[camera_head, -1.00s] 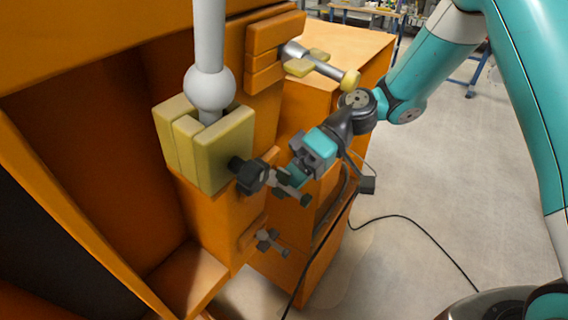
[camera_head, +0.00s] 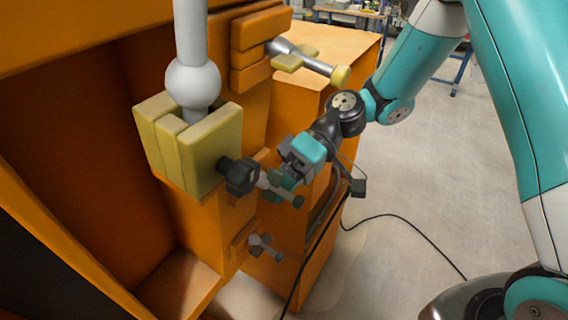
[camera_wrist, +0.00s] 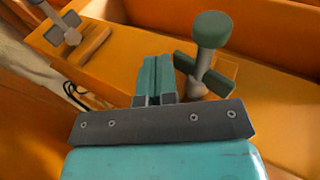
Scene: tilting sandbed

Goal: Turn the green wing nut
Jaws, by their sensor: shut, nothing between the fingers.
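The green wing nut (camera_wrist: 186,68) sits on a grey bolt with a round dark green end knob (camera_wrist: 211,28) in the wrist view. In the head view the bolt's green end (camera_head: 298,202) sticks out to the right of a black knob, and my gripper partly covers the wings. My gripper (camera_wrist: 155,60) is shut, its teal fingers together with nothing between them. In the wrist view the fingers are just left of the nut's left wing, close to it; I cannot tell if they touch. In the head view my gripper (camera_head: 283,190) is right at the bolt.
A black knob (camera_head: 240,178) is beside a yellow clamp block (camera_head: 210,150) holding a white post (camera_head: 192,50). A yellow wing nut (camera_head: 288,62) is above, and a grey one (camera_head: 262,243) below, also in the wrist view (camera_wrist: 66,32). Orange panels surround them. Open floor (camera_head: 410,210) is at right.

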